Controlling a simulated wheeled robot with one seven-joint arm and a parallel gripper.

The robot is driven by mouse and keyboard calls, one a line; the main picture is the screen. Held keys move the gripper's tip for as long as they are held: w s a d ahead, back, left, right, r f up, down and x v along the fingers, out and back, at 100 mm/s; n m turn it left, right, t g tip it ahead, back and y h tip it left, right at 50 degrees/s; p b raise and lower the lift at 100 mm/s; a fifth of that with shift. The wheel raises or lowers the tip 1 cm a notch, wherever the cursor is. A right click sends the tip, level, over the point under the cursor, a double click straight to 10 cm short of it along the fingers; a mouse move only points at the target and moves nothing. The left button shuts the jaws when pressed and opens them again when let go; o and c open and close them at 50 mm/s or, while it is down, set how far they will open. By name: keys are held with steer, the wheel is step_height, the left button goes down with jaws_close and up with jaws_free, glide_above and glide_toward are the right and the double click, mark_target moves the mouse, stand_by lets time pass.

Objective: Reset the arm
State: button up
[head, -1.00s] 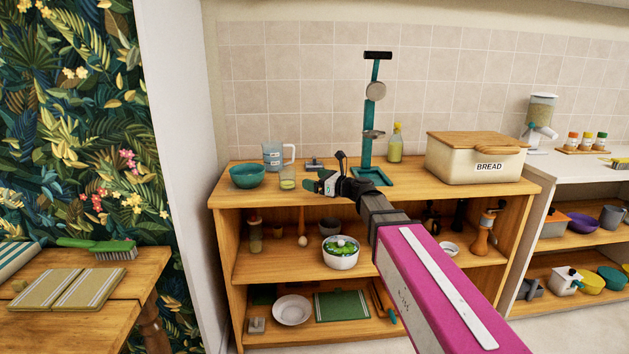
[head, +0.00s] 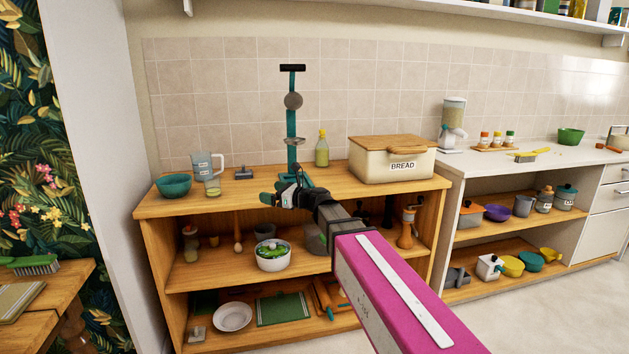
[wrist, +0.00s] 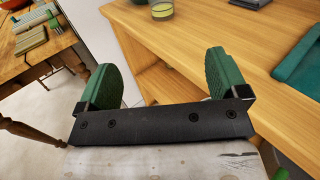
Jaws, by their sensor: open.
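My arm with its magenta link reaches out across the head view. My gripper (head: 272,199) is at its far end, in front of the wooden cupboard (head: 150,208), near the level of its top. In the wrist view my gripper (wrist: 160,85) shows two green fingers spread wide apart. Nothing is between them. The cupboard top (wrist: 190,40) and its front edge lie beyond the fingers in that view.
On the cupboard top are a teal bowl (head: 173,185), a measuring jug (head: 205,170), a teal stand (head: 291,130), a bottle (head: 322,150) and a bread box (head: 390,162). A white bowl (head: 273,262) sits on the shelf below. A white counter (head: 545,160) stands at right.

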steer(key=s+d+f+n+g+h, duration=0.1)
steer(key=s+d+f+n+h, duration=0.3)
steer(key=f, duration=0.3)
steer(key=s+d+f+n+g+h, duration=0.1)
steer(key=s+d+f+n+g, duration=0.1)
steer(key=d+f+n, duration=0.35)
steer(key=s+d+f+n+g+h, duration=0.1)
steer(key=s+d+f+n+h, duration=0.2)
steer(key=d+f, duration=0.5)
steer(key=s+d+f+n+g+h, duration=0.3)
steer(key=s+d+f+n+h, duration=0.4)
steer(key=d+f, duration=0.5)
steer(key=s+d+n, duration=0.2)
steer(key=s, duration=0.1)
steer(key=shift+s+d+f+h, duration=0.15)
steer(key=shift+s+d+h, duration=0.05)
steer(key=shift+d+h, duration=0.2)
